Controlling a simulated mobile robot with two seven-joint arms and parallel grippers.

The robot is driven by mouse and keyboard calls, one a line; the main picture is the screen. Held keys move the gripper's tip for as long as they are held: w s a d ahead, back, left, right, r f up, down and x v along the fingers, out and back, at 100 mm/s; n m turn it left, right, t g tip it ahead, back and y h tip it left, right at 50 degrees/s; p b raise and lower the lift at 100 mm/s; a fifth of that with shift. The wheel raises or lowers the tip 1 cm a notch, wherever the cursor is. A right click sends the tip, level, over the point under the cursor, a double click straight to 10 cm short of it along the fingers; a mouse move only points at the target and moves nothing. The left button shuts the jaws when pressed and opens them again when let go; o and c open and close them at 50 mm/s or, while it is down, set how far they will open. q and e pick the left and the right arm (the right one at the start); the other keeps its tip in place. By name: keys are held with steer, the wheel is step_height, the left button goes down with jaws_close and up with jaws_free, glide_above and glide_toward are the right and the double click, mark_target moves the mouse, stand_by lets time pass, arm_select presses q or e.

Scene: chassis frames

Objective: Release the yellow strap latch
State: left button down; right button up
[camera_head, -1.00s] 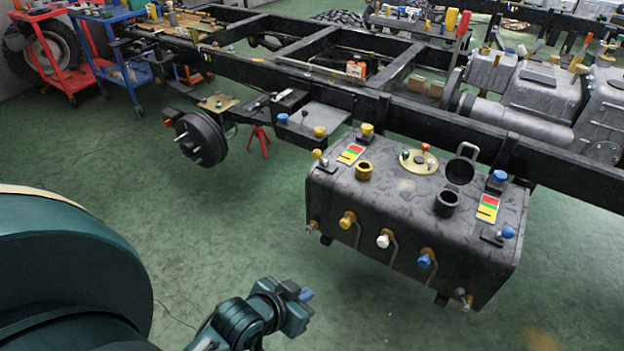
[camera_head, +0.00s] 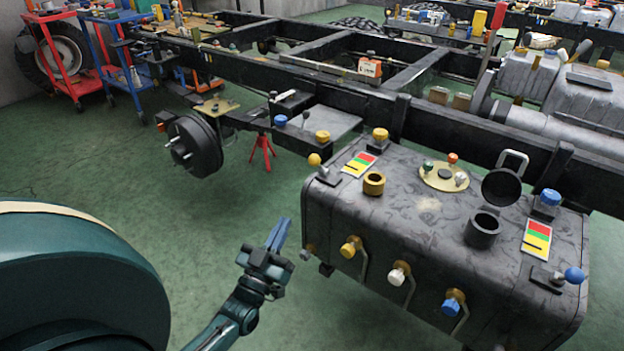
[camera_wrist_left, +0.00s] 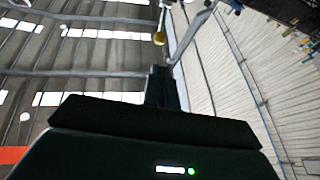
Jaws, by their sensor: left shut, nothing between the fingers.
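The dark grey tank (camera_head: 430,200) stands at the right in the head view. At its left top corner is a small latch lever with a yellow ball knob (camera_head: 314,160), tilted up on a dark base. My left gripper (camera_head: 279,235) is shut and empty, its fingers pointing up. In the picture it is left of the tank and below the yellow knob, apart from it. In the left wrist view, a yellow knob (camera_wrist_left: 159,39) shows beyond the dark fingers (camera_wrist_left: 163,85); I cannot tell for sure which knob. My right gripper is not in view.
A similar latch with a blue ball knob (camera_head: 574,275) is at the tank's right end. Yellow (camera_head: 348,249), white (camera_head: 397,275) and blue (camera_head: 452,304) valve knobs stick out of the front. The black chassis rail (camera_head: 480,135) runs behind. Green floor (camera_head: 100,190) is free at left.

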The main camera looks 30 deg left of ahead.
arm_select(q)
steer(key=shift+s+r, duration=0.1)
steer(key=shift+s, duration=0.05)
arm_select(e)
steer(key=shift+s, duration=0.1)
arm_select(q)
steer(key=b, duration=0.2)
glide_toward(317, 164)
steer(key=w+a+r, duration=0.2)
steer(key=w, duration=0.3)
steer(key=shift+w+r, duration=0.15)
steer(key=shift+w, duration=0.2)
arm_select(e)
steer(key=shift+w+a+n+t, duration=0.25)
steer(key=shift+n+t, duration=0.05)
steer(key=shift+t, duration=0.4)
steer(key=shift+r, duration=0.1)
